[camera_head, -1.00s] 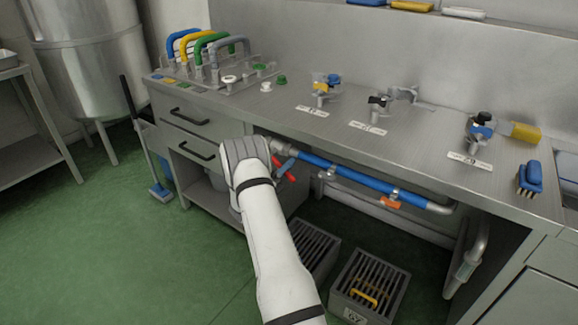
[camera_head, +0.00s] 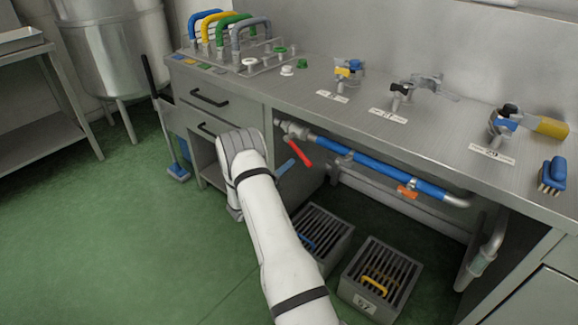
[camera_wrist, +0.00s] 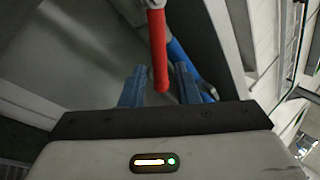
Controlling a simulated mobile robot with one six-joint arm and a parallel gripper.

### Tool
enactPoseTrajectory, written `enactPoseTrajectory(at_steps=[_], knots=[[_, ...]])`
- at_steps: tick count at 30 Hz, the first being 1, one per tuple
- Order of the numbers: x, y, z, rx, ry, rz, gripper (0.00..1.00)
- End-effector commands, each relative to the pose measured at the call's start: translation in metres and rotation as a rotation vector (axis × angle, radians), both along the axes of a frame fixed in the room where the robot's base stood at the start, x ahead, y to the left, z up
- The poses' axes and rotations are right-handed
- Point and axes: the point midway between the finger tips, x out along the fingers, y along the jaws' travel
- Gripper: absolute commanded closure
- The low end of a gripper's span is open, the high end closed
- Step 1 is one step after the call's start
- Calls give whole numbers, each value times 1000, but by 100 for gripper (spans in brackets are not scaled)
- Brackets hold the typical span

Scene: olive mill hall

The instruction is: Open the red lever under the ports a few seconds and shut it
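The red lever (camera_head: 300,153) hangs from a metal valve (camera_head: 296,130) at the left end of the blue pipe (camera_head: 370,173), under the bench top. It slants down and to the right, across the pipe's line. My gripper (camera_wrist: 159,86) is open, with blue fingers. In the wrist view the lever (camera_wrist: 158,48) points down the picture, its end between the two fingertips, with gaps on both sides. In the head view one finger shows, left of and below the lever, apart from it; my wrist hides the other. The ports (camera_head: 399,92) are in a row on the bench top above.
An orange handle (camera_head: 407,190) sits farther right on the blue pipe. Two grated floor boxes (camera_head: 379,278) stand below, one with a yellow handle. Drawers (camera_head: 208,97) are left of the valve. The green floor (camera_head: 130,250) at left is clear.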

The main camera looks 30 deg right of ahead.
Motion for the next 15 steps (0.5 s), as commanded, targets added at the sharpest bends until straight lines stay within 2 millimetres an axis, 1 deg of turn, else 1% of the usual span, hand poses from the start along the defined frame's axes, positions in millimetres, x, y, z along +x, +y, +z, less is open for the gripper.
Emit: enactPoseTrajectory(at_steps=[1, 5, 10, 15], knots=[[1, 3, -3, 5, -30, 18, 76], [3, 17, -13, 38, -207, 115, 86], [4, 42, -28, 108, -567, 285, 100], [3, 67, -42, 183, -941, 437, 100]])
